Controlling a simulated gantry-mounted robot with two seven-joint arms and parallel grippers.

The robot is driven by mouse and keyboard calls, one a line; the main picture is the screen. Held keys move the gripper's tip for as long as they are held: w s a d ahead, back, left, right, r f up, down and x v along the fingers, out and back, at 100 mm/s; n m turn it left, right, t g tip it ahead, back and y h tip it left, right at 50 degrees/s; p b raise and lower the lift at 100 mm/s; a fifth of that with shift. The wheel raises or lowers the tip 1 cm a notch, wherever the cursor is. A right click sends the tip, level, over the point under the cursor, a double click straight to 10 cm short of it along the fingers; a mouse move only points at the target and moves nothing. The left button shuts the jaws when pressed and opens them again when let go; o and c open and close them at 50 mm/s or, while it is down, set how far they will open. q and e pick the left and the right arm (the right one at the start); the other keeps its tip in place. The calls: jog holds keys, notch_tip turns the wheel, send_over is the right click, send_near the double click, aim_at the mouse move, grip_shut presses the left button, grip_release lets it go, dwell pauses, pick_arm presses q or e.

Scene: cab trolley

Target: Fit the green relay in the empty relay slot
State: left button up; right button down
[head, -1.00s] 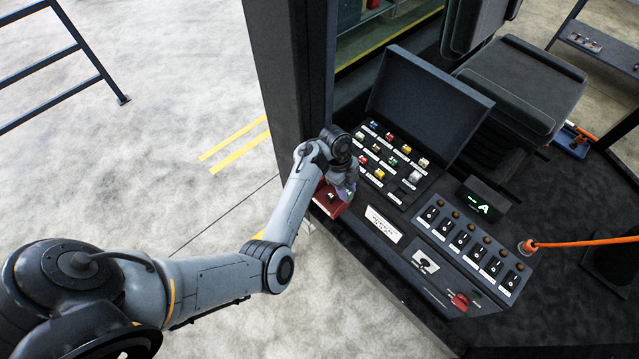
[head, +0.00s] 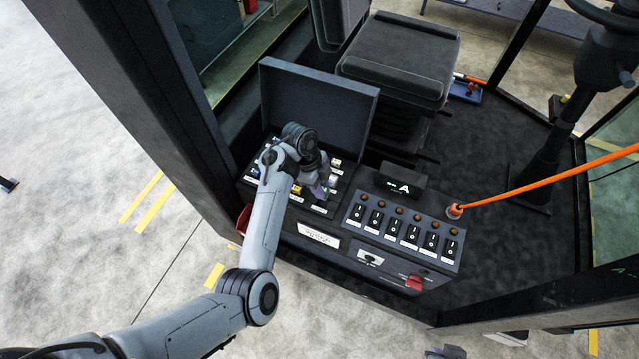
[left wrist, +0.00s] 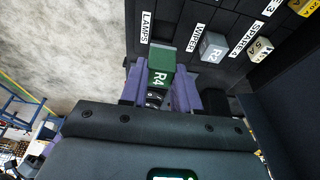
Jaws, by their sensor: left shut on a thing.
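In the left wrist view the green relay (left wrist: 160,72), marked R4, is between the purple fingers of my left gripper (left wrist: 160,90), which is shut on it. The relay is close to the LAMPS label (left wrist: 146,28) on the dark relay panel. In the head view my left gripper (head: 320,190) is over the front right part of the relay panel (head: 250,196); the relay is too small to make out there.
A grey R2 relay (left wrist: 213,46) and a pale 5A relay (left wrist: 260,48) sit nearby on the panel. An open lid (head: 318,105) stands behind it. A switch box (head: 405,232) is to the right. A red tray (head: 244,218) shows partly at the left.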

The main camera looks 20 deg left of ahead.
pick_arm(q)
jog(key=shift+f, duration=2.2)
jog(key=shift+f, duration=0.6)
dwell(1.5)
jog(key=o, duration=1.1)
